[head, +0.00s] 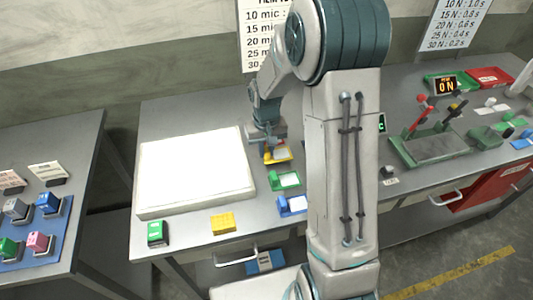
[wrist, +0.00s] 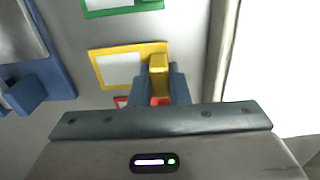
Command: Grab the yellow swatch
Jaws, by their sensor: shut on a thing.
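The yellow swatch (head: 280,154) is a yellow frame around a pale film, on or just above the grey bench, right of the white panel in the head view. In the wrist view the yellow swatch (wrist: 120,66) has an upright yellow block at its right end. My gripper (wrist: 159,88) is shut on that block, one blue-grey finger on each side. In the head view my gripper (head: 268,146) is partly hidden by my arm. I cannot tell whether the swatch touches the bench.
A green swatch (head: 286,180) and a blue swatch (head: 292,205) lie nearer on the bench. A large white panel (head: 194,172) lies left. Red shows beside my fingers (wrist: 122,101).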

